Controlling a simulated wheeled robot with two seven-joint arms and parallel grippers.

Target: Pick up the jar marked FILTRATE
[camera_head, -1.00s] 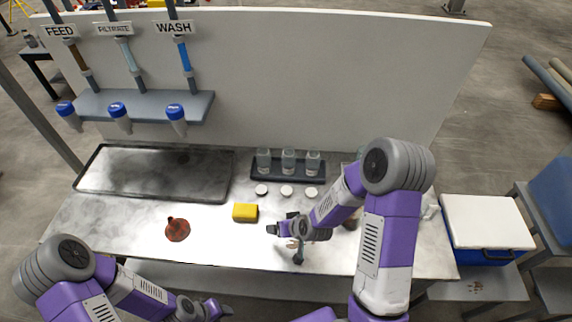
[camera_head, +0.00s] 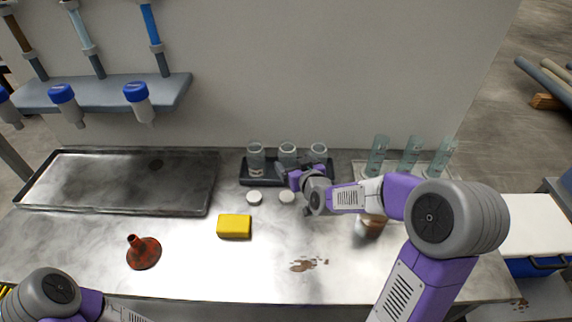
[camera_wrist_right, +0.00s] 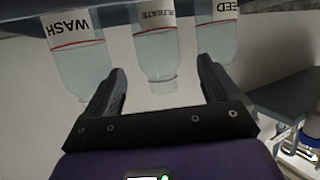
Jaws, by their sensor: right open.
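The jar marked FILTRATE (camera_wrist_right: 156,45) is the middle one of three clear jars in the right wrist view, where the picture is upside down. The WASH jar (camera_wrist_right: 82,55) is left of it and the FEED jar (camera_wrist_right: 217,38) right. In the head view the middle jar (camera_head: 288,149) stands upright in a dark rack (camera_head: 245,180), partly hidden by my right gripper (camera_head: 284,171). My right gripper is open and empty, just in front of the rack. In the wrist view its fingers (camera_wrist_right: 160,82) lie either side of the FILTRATE jar's neck; I cannot tell whether they reach around it. My left gripper is out of view.
White lids (camera_head: 254,198) lie before the rack. A yellow block (camera_head: 234,227), a rusty funnel (camera_head: 143,253) and a metal tray (camera_head: 115,185) are to the left. Clear cylinders (camera_head: 409,152) stand at right.

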